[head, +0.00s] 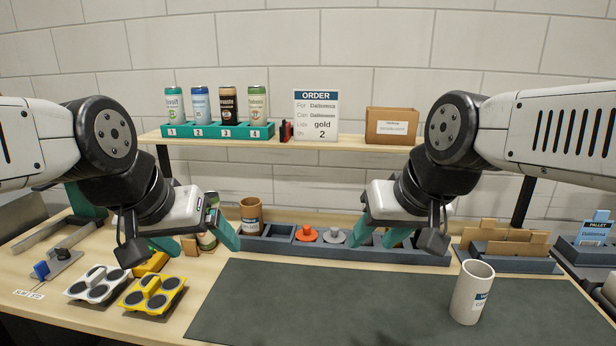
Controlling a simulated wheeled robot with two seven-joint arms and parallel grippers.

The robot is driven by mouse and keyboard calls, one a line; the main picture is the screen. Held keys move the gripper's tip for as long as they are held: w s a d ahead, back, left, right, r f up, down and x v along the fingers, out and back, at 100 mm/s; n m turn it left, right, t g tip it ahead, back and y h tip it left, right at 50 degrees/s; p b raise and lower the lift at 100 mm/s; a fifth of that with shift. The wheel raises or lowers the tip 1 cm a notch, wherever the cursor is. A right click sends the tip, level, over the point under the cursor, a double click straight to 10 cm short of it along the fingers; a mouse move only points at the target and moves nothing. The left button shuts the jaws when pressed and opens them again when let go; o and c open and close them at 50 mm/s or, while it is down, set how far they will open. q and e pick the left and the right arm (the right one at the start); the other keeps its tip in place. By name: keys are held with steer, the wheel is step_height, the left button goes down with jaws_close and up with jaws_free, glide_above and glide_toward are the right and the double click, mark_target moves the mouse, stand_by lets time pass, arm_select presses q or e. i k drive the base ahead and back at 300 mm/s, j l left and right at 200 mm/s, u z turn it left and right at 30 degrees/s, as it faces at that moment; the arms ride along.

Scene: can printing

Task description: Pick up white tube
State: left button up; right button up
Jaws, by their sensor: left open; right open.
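The white tube (471,292) is a pale open-topped cylinder with a small blue label. It stands upright on the right part of the dark mat (290,306). My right gripper (404,240) is open and empty, with teal fingers. It is up and to the left of the tube, apart from it. My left gripper (205,243) is open, far to the left of the tube, over the area behind the yellow holder. A can partly shows behind its fingers.
A shelf (350,149) holds several numbered cans, an order sign (316,115) and a cardboard box (392,126). Below are a brown tube (251,216) and a grey bin row (345,250) with lids. A yellow holder (152,293) and a white holder (97,283) are left. The mat's middle is clear.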

mark_target(475, 278)
steer(key=k+z, duration=0.1)
steer(key=z, duration=0.8)
steer(key=k+l+z, duration=0.1)
steer(key=z, duration=0.4)
steer(key=i+j+u, duration=0.1)
steer(key=j+u, duration=0.25)
